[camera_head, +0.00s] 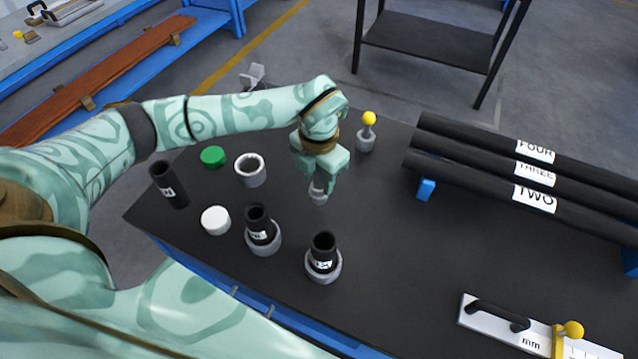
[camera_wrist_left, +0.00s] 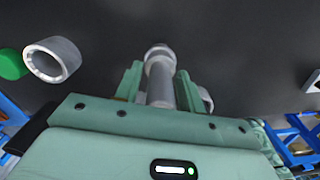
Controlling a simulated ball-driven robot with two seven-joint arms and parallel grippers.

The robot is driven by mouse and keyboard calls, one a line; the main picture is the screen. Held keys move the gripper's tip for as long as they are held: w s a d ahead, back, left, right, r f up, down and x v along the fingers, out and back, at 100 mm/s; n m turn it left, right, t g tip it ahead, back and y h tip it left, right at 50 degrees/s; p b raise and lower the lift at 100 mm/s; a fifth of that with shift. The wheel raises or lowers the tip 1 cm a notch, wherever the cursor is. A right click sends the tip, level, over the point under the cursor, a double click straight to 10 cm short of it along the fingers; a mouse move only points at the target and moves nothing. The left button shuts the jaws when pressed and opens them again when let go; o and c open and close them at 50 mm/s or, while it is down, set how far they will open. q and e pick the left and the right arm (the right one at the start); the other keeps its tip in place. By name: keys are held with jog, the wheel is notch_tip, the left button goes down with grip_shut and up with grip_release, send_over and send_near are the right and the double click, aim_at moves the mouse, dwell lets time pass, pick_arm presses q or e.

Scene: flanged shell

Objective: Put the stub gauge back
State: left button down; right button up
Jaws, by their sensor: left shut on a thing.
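My left gripper (camera_head: 318,188) is shut on a plain grey stepped cylinder, which looks to be the stub gauge (camera_head: 318,196). In the left wrist view the gauge (camera_wrist_left: 160,80) lies between the two fingers (camera_wrist_left: 157,85), its wider end pointing away from the palm. In the head view the fingers hide most of it, and I cannot tell whether its lower end touches the table. A grey holder (camera_head: 366,142) with a yellow ball on a stem (camera_head: 368,119) stands behind and to the right of the gripper. My right gripper is not in view.
An empty grey ring (camera_head: 240,170), a green disc (camera_head: 212,156), a white disc (camera_head: 215,220) and black tubes (camera_head: 168,185), two in grey collars (camera_head: 323,276), stand left and front. Long black bars (camera_head: 470,162) and a yellow-knobbed gauge (camera_head: 485,316) lie right. The middle right table is clear.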

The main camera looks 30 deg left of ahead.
pick_arm(q)
notch_tip(320, 180, down, 2)
jog(key=shift+f, duration=0.2)
jog(key=shift+r, duration=0.1)
jog(key=c, duration=0.9)
grip_release()
jog(key=shift+o, duration=0.2)
jog(key=shift+s, duration=0.1)
notch_tip(320, 180, up, 12)
jog(key=shift+p, duration=1.1)
